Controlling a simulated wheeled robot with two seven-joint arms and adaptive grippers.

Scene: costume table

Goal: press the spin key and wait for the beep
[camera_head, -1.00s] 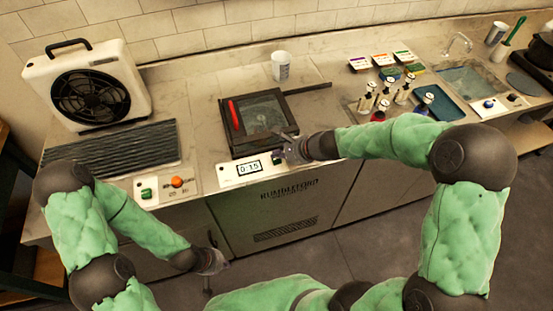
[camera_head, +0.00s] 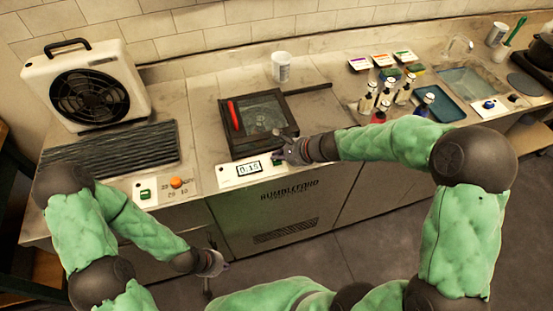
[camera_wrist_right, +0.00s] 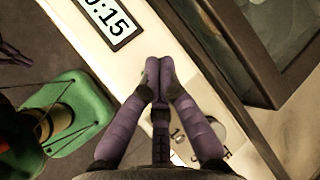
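The white control panel (camera_head: 226,177) on the counter's front edge has a display (camera_head: 249,168) reading 0:15. The display also shows in the right wrist view (camera_wrist_right: 108,18).
A dark box with a clear lid (camera_head: 257,125) and red handle stands behind the panel. Several small bottles (camera_head: 385,100) stand to the right. A fan (camera_head: 88,90) and another panel with green and orange buttons (camera_head: 160,190) are at left. A white cup (camera_head: 281,67) stands behind.

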